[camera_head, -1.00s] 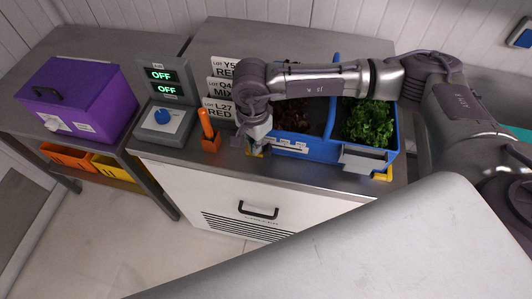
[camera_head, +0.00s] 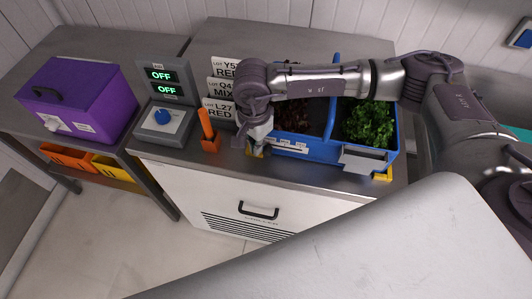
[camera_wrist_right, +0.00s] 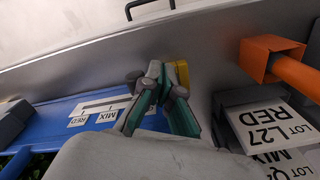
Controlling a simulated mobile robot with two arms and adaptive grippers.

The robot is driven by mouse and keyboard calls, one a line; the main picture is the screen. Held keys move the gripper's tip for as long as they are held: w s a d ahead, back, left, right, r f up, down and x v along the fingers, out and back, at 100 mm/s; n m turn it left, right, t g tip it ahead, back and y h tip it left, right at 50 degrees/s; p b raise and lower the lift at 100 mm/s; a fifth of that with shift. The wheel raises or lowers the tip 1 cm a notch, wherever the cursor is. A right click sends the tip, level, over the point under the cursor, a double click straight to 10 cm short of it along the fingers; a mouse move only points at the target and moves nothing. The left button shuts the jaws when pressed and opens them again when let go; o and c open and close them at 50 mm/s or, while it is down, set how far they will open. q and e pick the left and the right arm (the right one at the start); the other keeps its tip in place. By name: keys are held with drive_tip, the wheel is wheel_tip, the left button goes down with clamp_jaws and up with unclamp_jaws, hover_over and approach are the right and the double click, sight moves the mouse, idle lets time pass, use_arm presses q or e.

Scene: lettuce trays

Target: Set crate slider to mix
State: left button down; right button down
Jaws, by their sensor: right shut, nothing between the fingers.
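The blue crate (camera_head: 333,151) stands on the metal counter, with dark red leaves in its left part and green lettuce in its right part. On its front wall is a white slider strip (camera_head: 290,147) with small labels; it also shows in the right wrist view (camera_wrist_right: 104,106), where RED and MIX are readable. I cannot make out the slider's knob or its setting. My right gripper (camera_head: 257,146) is shut and empty at the crate's front left corner, close to the strip's end; it also shows in the right wrist view (camera_wrist_right: 161,84). My left gripper is not in view.
A yellow corner piece (camera_wrist_right: 182,72) sits right by my right gripper. An orange holder (camera_head: 210,144), lot cards (camera_head: 218,108) and a dial box (camera_head: 165,123) reading OFF stand to the left. A grey tray (camera_head: 364,160) hangs at the crate's front right.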

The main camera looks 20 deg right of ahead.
sight(269, 151)
drive_tip(key=shift+s+d, duration=0.55)
drive_tip(key=shift+d, duration=0.2)
drive_tip(key=shift+s+d, duration=0.5)
drive_tip(key=shift+d, duration=0.25)
idle(0.3)
drive_tip(key=shift+w+a+b, duration=0.1)
drive_tip(key=shift+b, duration=0.3)
drive_tip(key=shift+w+a+b, duration=0.25)
drive_tip(key=shift+a+b, duration=0.1)
drive_tip(key=shift+a, duration=0.05)
drive_tip(key=shift+r+p, duration=1.7)
drive_tip(key=shift+r, duration=2.35)
